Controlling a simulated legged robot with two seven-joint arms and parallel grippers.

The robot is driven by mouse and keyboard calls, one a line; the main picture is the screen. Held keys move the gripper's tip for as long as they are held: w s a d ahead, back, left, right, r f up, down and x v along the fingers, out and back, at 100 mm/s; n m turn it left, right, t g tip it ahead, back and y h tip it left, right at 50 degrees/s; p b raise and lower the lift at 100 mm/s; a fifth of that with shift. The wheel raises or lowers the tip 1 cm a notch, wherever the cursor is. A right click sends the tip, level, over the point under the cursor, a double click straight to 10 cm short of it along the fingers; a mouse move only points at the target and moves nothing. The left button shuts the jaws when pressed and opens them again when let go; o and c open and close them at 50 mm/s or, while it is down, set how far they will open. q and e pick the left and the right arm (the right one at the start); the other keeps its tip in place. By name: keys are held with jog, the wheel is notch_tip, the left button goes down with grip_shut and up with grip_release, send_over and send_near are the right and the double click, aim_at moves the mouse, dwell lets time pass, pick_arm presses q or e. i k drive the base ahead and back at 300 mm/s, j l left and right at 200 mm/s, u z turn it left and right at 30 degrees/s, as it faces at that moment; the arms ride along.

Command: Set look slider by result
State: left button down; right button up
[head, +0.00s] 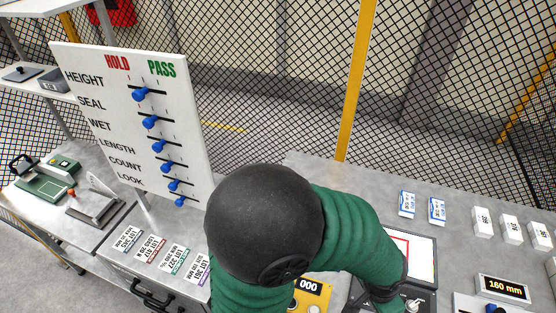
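A white board (93,65) stands at the left, tilted in the picture, with HOLD and PASS columns and rows HEIGHT, SEAL, WET, LENGTH, COUNT and LOOK. The blue look slider (180,201) is the lowest knob and sits toward the left, HOLD end of its short slot. The knobs above, from the height slider (140,94) to the count slider (174,185), also sit left in their slots. One of my green arms with a black joint fills the lower middle, right of the board and apart from the look slider. No gripper fingers can be made out.
Lot cards (128,239) lie on the bench below the board. Several white boxes (482,222) and a 160 mm display (503,289) stand at the right. A mesh fence is behind.

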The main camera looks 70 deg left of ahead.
aim_at(178, 203)
jog(key=u, duration=3.15)
